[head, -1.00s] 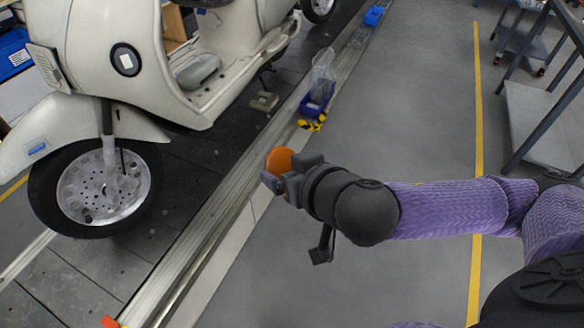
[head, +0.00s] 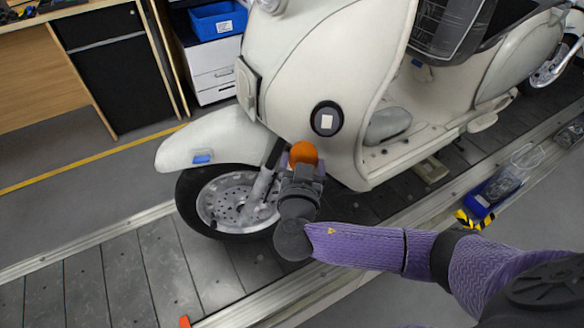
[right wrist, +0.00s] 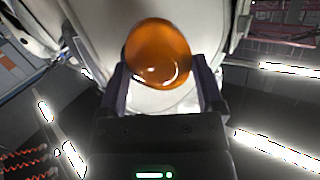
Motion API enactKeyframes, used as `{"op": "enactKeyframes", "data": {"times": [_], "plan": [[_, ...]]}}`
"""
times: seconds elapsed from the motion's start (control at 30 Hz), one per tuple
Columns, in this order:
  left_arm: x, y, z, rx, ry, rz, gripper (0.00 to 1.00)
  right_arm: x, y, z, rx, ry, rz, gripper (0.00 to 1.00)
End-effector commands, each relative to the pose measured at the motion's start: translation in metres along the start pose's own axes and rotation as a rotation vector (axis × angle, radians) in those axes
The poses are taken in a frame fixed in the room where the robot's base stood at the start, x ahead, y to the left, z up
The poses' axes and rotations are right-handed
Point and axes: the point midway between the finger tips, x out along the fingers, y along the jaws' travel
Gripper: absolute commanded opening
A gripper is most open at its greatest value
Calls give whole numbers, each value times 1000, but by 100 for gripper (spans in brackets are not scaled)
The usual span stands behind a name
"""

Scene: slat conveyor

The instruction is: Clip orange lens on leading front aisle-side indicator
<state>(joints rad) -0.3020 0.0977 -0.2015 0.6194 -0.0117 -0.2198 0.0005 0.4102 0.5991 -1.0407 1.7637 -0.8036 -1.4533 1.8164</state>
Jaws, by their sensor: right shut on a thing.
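The orange lens (head: 303,152) is a round, glossy dome held at the tip of my right gripper (head: 303,164). In the right wrist view the lens (right wrist: 157,52) sits between the two fingers of the right gripper (right wrist: 160,72), its dome facing the camera. The cream scooter (head: 290,75) stands on the conveyor. A round black-rimmed fitting with a pale rectangle in it, seemingly the indicator seat (head: 326,119), is on its front body side. In the head view the lens appears just below and left of this fitting; the gap in depth cannot be told. My left gripper is out of view.
The front wheel (head: 238,203) and fender (head: 215,138) are left of my right gripper. A blue bin (head: 482,200) with a clear bag stands at the conveyor's edge. An orange-red marker (head: 184,321) lies at the front edge. Another scooter (head: 560,55) is behind.

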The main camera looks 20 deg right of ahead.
Motion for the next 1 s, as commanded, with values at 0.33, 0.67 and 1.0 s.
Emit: {"op": "enactKeyframes", "data": {"times": [0.33, 0.67, 1.0], "plan": [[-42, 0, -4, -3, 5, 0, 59, -12, 38, -42, 5, 103, 50, 29], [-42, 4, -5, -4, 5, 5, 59, -9, 39, -48, -1, 118, 6, 29], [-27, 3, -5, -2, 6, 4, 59, 34, 39, -50, 1, 116, 7, 29]]}}
